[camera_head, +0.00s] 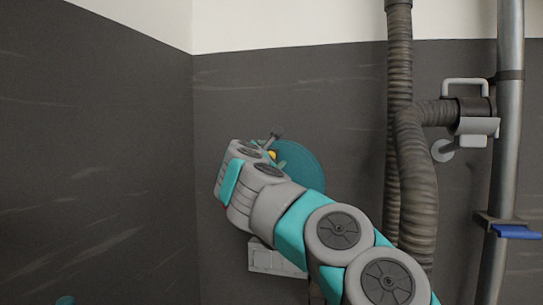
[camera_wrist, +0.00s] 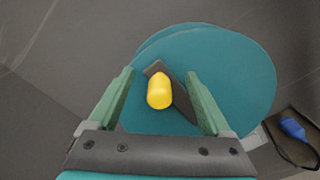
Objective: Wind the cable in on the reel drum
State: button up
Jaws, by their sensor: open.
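The teal reel drum (camera_wrist: 240,75) fills the middle of the wrist view as a round disc. In the head view the drum (camera_head: 308,165) shows beside my arm, partly hidden by it. A dark crank arm (camera_wrist: 182,101) lies across the drum face and carries a yellow handle (camera_wrist: 160,92). A bit of the yellow handle (camera_head: 272,155) also shows in the head view. My gripper (camera_wrist: 160,76) is open, with one green finger on each side of the handle and a gap on both sides. A blue plug (camera_wrist: 293,128) on a dark cable (camera_wrist: 287,157) is at the lower right.
A ribbed hose (camera_head: 412,180) and a metal pipe (camera_head: 507,130) run up the wall right of my arm. The pipe carries a blue lever (camera_head: 516,232). A pale box (camera_head: 265,259) is low on the wall. The dark wall at left is clear.

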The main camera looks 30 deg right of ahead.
jog(key=shift+o, duration=0.2)
jog(key=shift+s+a+f+b, duration=0.1)
jog(key=shift+s+a+b, duration=0.2)
jog(key=shift+a+b, duration=0.05)
jog(key=b+v, duration=0.3)
jog(key=v, duration=0.6)
dwell(0.4)
